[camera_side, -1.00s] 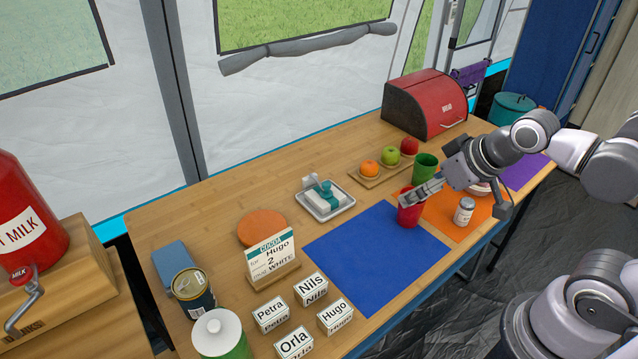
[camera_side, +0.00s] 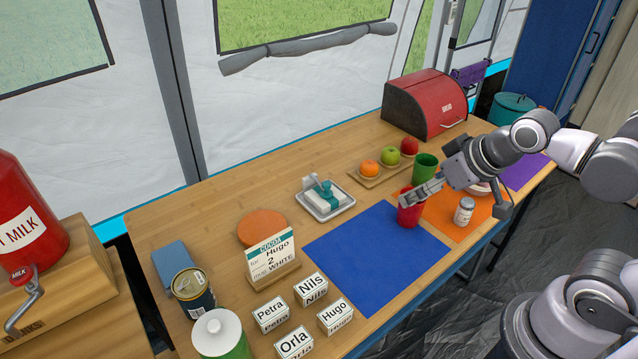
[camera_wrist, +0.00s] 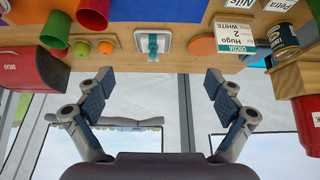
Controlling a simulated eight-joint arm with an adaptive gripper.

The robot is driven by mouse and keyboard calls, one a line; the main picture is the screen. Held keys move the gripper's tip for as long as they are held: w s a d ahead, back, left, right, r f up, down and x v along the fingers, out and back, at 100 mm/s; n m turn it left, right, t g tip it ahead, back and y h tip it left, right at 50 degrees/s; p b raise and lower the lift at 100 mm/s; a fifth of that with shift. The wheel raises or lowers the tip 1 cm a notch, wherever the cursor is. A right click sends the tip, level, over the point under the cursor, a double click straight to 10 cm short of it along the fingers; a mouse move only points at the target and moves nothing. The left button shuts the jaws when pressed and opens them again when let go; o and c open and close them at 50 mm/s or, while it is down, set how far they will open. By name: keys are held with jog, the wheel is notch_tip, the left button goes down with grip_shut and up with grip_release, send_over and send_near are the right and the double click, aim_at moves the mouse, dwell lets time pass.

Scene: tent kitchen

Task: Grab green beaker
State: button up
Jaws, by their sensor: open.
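The green beaker (camera_side: 425,167) stands upright on the table behind my gripper, between the fruit board and the orange mat. In the wrist view the green beaker (camera_wrist: 55,30) shows upside down at the upper left, outside the fingers. A red beaker (camera_side: 409,208) stands at the right edge of the blue mat, and it shows in the wrist view (camera_wrist: 93,13) beside the green one. My gripper (camera_side: 424,190) is above the table, its fingers overlapping the red beaker in the side view. In the wrist view my gripper (camera_wrist: 158,85) has its fingers wide apart with nothing between them.
A board with fruit (camera_side: 372,181) and a red bread box (camera_side: 425,104) stand behind. A small jar (camera_side: 464,211) stands on the orange mat (camera_side: 440,214) at right.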

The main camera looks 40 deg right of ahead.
jog(key=shift+w+d, duration=0.1)
jog(key=m+h, duration=0.1)
jog(key=m, duration=0.1)
send_over(424, 170)
jog(key=s+d, duration=0.2)
jog(key=s, duration=0.2)
notch_tip(424, 170, down, 15)
jog(key=shift+g, duration=0.4)
jog(key=shift+x, duration=5)
jog(key=shift+w+d+r, duration=0.1)
jog(key=shift+w+d, duration=0.05)
jog(key=shift+w, duration=0.05)
jog(key=c, duration=1.3)
